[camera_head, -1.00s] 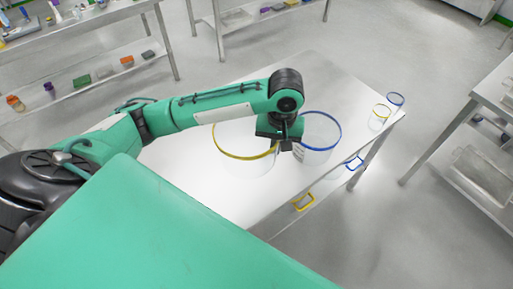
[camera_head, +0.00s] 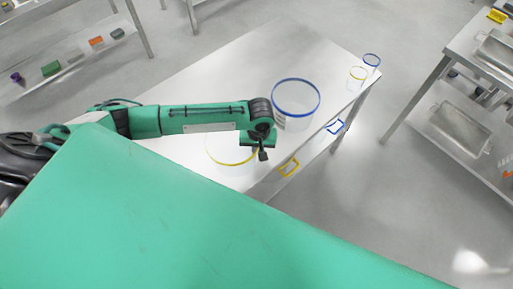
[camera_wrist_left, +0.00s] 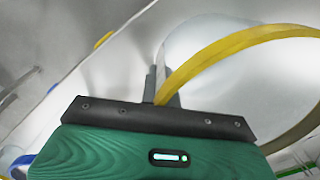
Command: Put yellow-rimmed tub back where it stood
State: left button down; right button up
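The large clear yellow-rimmed tub (camera_head: 230,163) is at the table's near part in the head view, its far side hidden behind my left arm. My left gripper (camera_head: 262,153) is at the tub's right side. In the left wrist view the yellow rim (camera_wrist_left: 215,47) passes between the two dark fingers of my left gripper (camera_wrist_left: 161,88), which are closed on it. I cannot tell whether the tub's base touches the table. My right gripper is not in view.
A large blue-rimmed tub (camera_head: 296,110) stands farther along the metal table (camera_head: 225,75). Small yellow-rimmed (camera_head: 357,74) and blue-rimmed (camera_head: 372,60) cups stand at the far corner. Yellow (camera_head: 289,168) and blue (camera_head: 335,127) frames show at the table's front side. A shelved bench (camera_head: 440,100) is at right.

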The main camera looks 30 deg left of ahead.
pick_arm(q)
jog(key=shift+f, duration=0.15)
jog(key=c, duration=2.1)
grip_release()
jog(key=shift+f, duration=0.1)
jog(key=o, duration=0.4)
jog(key=r, duration=0.8)
jog(key=r+b, duration=0.1)
jog(key=r, duration=0.3)
jog(key=shift+w+d+r, duration=0.15)
jog(key=shift+d, duration=0.1)
